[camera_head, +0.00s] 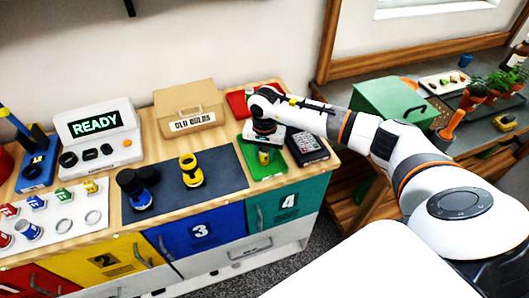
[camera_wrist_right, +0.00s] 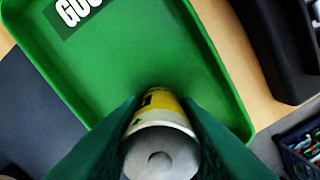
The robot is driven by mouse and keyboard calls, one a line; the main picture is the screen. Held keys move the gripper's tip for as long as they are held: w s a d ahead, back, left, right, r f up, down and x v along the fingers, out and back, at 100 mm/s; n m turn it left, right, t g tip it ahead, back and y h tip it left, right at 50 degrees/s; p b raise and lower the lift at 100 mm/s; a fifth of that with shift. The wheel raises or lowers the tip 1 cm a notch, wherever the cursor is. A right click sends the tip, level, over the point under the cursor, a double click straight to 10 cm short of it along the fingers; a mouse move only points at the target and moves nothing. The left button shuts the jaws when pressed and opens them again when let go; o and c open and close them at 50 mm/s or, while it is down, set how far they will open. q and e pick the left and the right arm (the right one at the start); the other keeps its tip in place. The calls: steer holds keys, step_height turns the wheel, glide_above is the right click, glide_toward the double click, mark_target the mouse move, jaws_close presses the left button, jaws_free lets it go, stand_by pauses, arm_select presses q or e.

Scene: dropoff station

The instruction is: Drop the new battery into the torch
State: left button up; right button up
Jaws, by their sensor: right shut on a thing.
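The battery (camera_head: 264,157) shows as a small yellow piece below the fingers in the head view. A yellow and black cylinder (camera_head: 190,172), apparently the open torch body, stands upright on the dark mat (camera_head: 215,168). A black and blue piece (camera_head: 136,190), perhaps another torch part, stands to its left. My left gripper is not in view.
A box marked OLD BULBS (camera_head: 190,108) and a READY device (camera_head: 97,134) stand at the back. A white rack (camera_head: 75,225) holds several small batteries at the left. The mat is otherwise largely clear.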

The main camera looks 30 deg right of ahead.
mark_target(264, 148)
steer(key=o, duration=1)
steer(key=shift+o, duration=0.2)
steer(key=shift+r+p, duration=0.2)
steer(key=shift+p, duration=0.15)
steer(key=shift+w+r+b, duration=0.1)
steer(key=shift+r+b, duration=0.1)
steer(key=shift+b, duration=0.1)
step_height(264, 148, up, 11)
steer(key=b, duration=0.3)
steer(key=shift+f, duration=0.15)
steer(key=shift+r, duration=0.4)
